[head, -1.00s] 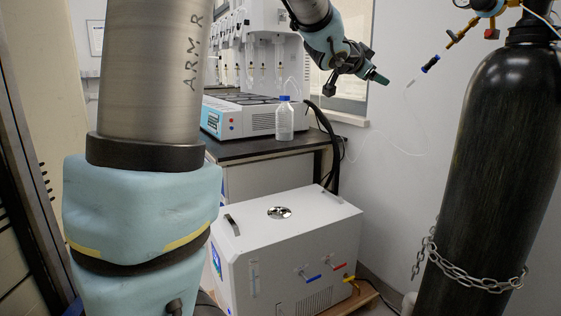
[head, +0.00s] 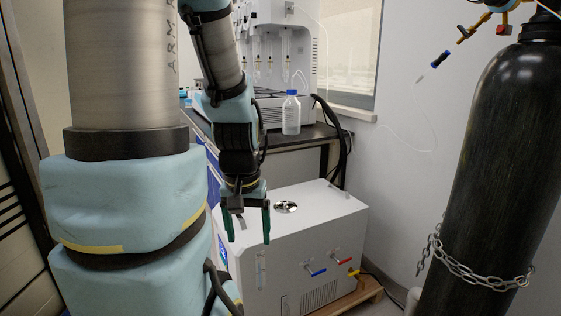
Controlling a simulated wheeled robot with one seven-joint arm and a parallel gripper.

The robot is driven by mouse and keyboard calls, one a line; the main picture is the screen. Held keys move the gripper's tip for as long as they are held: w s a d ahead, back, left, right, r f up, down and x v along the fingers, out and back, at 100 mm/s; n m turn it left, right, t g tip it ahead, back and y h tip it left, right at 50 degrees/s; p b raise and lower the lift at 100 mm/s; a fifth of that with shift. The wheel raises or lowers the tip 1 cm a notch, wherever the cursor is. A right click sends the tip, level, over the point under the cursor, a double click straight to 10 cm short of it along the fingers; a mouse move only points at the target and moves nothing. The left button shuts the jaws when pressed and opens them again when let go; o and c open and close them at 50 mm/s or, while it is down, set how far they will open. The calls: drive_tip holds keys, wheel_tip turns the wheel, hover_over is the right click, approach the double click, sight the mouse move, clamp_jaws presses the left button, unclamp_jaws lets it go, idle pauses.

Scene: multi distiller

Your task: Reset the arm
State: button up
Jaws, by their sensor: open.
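My gripper (head: 247,224) hangs at the end of my arm, left of the picture's middle, with its fingers pointing down. Its two green fingers stand apart and nothing is between them. In the picture it overlaps the left part of the white chiller box (head: 320,232); whether it touches the box I cannot tell. My wrist and forearm rise above it, in front of the bench. The large upper part of my arm fills the left side of the view and hides what is behind it.
A blue-capped clear bottle (head: 291,114) stands on the dark bench (head: 312,135) beside the white distiller (head: 278,45). A black gas cylinder (head: 500,160) with a chain (head: 478,272) stands at the right. Black hoses (head: 342,150) hang from the bench's right end. Space between box and cylinder looks open.

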wheel_tip(320, 180, up, 11)
drive_tip(key=p, duration=0.9)
drive_tip(key=shift+r, duration=0.15)
drive_tip(key=shift+w, duration=0.1)
idle(0.9)
